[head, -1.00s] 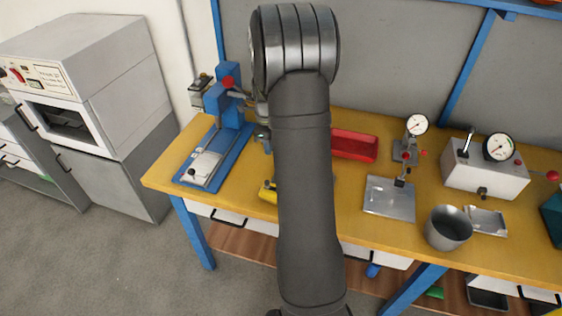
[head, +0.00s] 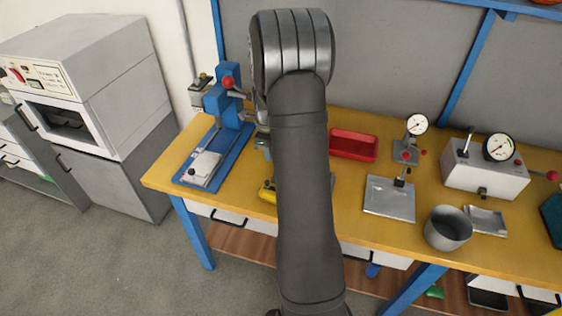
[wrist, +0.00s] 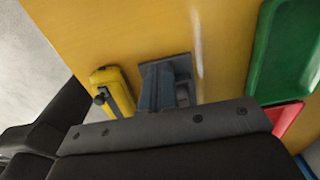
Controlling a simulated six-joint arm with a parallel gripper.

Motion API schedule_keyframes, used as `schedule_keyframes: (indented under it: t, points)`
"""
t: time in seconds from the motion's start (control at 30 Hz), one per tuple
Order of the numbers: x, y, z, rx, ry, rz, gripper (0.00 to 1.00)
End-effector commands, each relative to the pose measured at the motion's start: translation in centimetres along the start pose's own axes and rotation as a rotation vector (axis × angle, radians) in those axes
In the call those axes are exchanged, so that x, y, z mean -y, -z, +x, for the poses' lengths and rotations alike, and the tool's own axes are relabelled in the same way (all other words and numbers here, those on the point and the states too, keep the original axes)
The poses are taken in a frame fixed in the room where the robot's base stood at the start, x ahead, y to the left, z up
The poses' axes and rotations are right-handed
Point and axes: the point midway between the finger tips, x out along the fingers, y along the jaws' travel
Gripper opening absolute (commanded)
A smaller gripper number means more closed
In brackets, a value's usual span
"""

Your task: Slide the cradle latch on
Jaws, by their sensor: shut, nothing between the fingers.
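My gripper (wrist: 165,128) shows as a dark body with a grey screwed bar across the bottom of the wrist view. It is shut and empty; its fingertips are not clearly seen, and in the head view my arm hides it. A yellow tool with a black knob (wrist: 112,90) lies on the bench ahead of it, left of a blue-grey fixture (wrist: 165,80). The yellow tool also peeks out left of my arm in the head view (head: 267,191). I cannot tell which part is the cradle latch.
A blue press (head: 222,103) with a red-knobbed lever stands left of my arm. A red tray (head: 353,145) is to the right, and a green tray (wrist: 285,50) shows in the wrist view. A metal plate (head: 388,200), a cup (head: 447,230) and gauges (head: 500,147) stand further right.

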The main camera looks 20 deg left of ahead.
Motion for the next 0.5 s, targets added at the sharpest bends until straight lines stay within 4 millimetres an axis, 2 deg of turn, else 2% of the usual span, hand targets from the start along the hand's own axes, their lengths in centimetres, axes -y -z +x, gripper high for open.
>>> schedule_keyframes:
  t: [0.2,0.5]
  points:
    - [-0.02,0.0,1.03,0.0,0.0,0.0,0.0]
    - [-0.01,0.04,1.05,0.0,0.0,0.0,0.0]
